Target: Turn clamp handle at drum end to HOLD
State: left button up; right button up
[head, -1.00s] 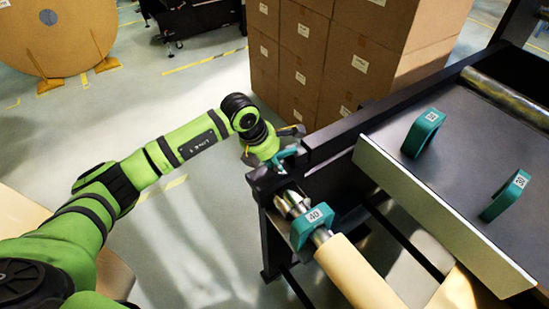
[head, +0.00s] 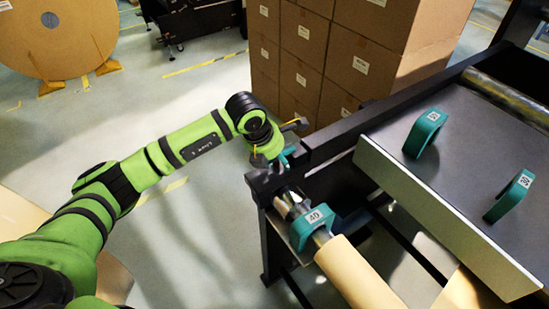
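The teal clamp handle (head: 288,152) sits at the end of the black frame, above the metal shaft end (head: 290,205) of the roll. My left gripper (head: 277,150) is right at the handle and covers part of it. One dark finger part shows on its far side and another on its near side. I cannot tell whether the fingers touch the handle or how far they are closed. A teal collar marked 40 (head: 318,217) sits on the shaft beside the kraft roll (head: 357,275). No HOLD marking is readable. My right gripper is out of view.
Two teal collars stand on the dark tabletop (head: 460,150), one nearer (head: 512,197) and one farther (head: 424,132). Stacked cartons (head: 345,55) stand behind the frame. A large brown roll (head: 55,35) is at the far left. The floor left of the frame is clear.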

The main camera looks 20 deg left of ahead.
pick_arm(q)
jog(key=shift+a+f, duration=0.1)
jog(key=v, duration=1.2)
